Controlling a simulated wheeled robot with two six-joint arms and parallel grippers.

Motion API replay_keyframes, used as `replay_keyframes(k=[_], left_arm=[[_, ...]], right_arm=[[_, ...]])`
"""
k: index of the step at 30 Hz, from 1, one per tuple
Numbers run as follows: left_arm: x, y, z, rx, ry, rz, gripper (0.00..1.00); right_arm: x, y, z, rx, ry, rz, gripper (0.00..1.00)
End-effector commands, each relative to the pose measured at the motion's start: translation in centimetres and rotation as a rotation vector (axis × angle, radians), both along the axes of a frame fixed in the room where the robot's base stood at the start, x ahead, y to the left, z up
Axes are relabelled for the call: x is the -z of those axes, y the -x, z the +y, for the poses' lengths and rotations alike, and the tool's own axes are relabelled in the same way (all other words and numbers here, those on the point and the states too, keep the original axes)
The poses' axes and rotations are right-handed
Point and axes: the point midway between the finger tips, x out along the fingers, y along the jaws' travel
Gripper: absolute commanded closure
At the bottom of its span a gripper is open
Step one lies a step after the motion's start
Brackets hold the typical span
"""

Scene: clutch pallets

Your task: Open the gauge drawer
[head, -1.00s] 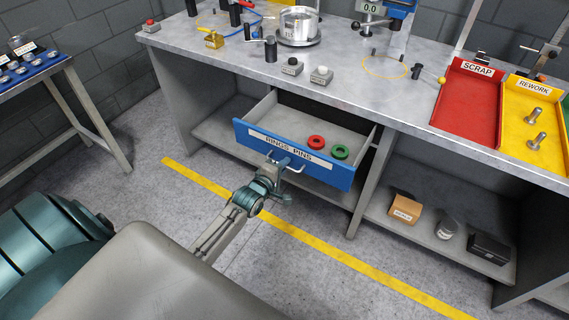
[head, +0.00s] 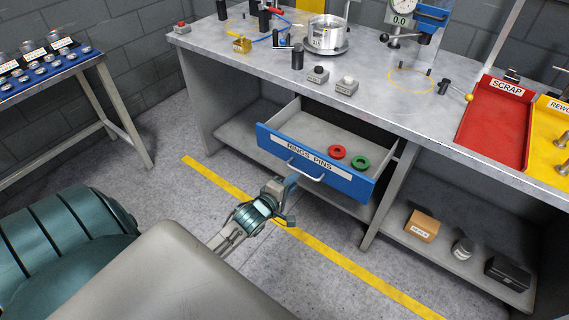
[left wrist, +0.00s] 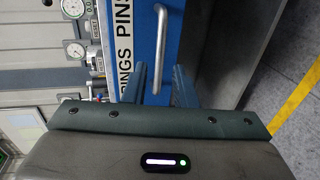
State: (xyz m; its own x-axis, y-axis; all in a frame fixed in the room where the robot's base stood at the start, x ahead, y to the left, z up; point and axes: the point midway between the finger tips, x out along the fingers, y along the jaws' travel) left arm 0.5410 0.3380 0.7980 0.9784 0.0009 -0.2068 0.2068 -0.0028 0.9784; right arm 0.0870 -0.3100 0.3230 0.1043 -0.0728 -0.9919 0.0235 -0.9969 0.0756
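The blue-fronted gauge drawer (head: 345,187), labelled "RINGS PINS", stands pulled out from under the bench. A red ring (head: 337,152) and a green ring (head: 360,162) lie inside it. Its silver handle (head: 305,170) also shows in the left wrist view (left wrist: 160,45). My left gripper (head: 291,200) is open and empty, just in front of and below the handle in the head view. In the left wrist view its two fingers (left wrist: 160,78) are spread, with the handle's near end between them in the picture; it looks clear of them. My right gripper is not in view.
The bench top (head: 385,95) above carries gauges, buttons and a red scrap tray (head: 497,122). A lower shelf at right holds a cardboard box (head: 422,226), a jar and a black box. A table with a blue tray (head: 45,75) stands at left. The floor before the drawer is clear.

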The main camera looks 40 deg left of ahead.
Motion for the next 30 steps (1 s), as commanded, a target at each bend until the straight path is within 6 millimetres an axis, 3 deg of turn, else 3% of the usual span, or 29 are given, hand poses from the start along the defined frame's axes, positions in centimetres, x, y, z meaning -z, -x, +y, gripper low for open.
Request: replay_keyframes(k=[3, 9, 27, 30], left_arm=[[-0.2, 2.1, 0.0, 0.001, -0.002, 0.001, 0.75], [-0.7, 3.9, 0.0, 0.001, 0.0, 0.0, 0.75], [-0.8, 4.2, 0.0, 0.0, 0.001, 0.0, 0.75], [0.0, 4.3, 0.2, -0.002, -0.017, 0.014, 0.75]], right_arm=[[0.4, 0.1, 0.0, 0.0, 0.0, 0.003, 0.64], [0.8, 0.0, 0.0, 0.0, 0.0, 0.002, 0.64], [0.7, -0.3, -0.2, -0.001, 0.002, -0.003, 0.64], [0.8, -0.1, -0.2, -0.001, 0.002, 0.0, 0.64]])
